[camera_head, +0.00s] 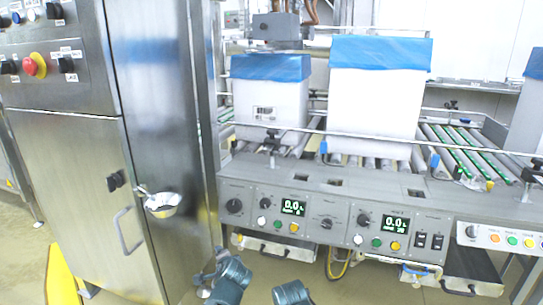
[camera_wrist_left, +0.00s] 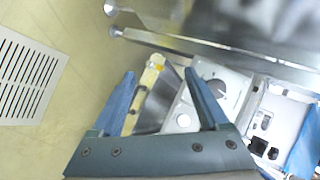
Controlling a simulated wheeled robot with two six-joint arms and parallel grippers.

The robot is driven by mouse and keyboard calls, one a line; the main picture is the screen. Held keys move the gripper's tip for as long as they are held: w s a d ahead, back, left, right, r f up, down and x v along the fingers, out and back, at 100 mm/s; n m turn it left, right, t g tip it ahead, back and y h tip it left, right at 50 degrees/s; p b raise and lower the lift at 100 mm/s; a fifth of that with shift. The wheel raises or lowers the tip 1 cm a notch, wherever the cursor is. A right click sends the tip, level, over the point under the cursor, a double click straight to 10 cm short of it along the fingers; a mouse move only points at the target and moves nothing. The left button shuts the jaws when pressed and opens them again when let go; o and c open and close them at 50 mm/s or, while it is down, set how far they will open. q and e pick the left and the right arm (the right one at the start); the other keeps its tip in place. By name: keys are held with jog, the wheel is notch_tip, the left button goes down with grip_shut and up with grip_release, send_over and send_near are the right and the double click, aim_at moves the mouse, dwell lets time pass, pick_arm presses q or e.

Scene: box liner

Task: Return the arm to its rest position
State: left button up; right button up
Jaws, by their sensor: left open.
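My left gripper (camera_wrist_left: 162,92) shows in the left wrist view with its two blue fingers spread apart, open, with nothing between them. Beyond the fingertips are a yellow part and a white-looking panel with a round knob (camera_wrist_left: 217,88); the gripper appears apart from them. In the head view, only blue-grey parts of my arms show low at the bottom edge, in front of the machine. My right gripper cannot be made out.
The conveyor machine's control panel (camera_head: 330,222) spans the right, with white boxes (camera_head: 375,110) lined in blue above. Floor with a vent grate (camera_wrist_left: 25,75) is open.

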pick_arm(q)
jog(key=s+f+n+g+h, duration=0.1)
jog(key=s+f+n+g, duration=0.25)
jog(key=s, duration=0.25)
jog(key=s+a+f+n+g+h, duration=0.1)
jog(key=s+f+n+g+h, duration=0.1)
jog(key=s+f+n+g, duration=0.3)
jog(key=s+f+n+g+h, duration=0.1)
jog(key=s+n, duration=0.2)
jog(key=s, duration=0.4)
jog(key=s+d+r+m+g+y+p, duration=0.1)
jog(key=s+d+r+m+p, duration=0.35)
jog(key=d+r+p, duration=0.4)
notch_tip(320, 180, up, 36)
jog(key=d+p, duration=0.2)
jog(key=p, duration=3.4)
jog(key=shift+s+n, duration=0.4)
jog(key=shift+s, duration=0.05)
jog(key=shift+f, duration=0.1)
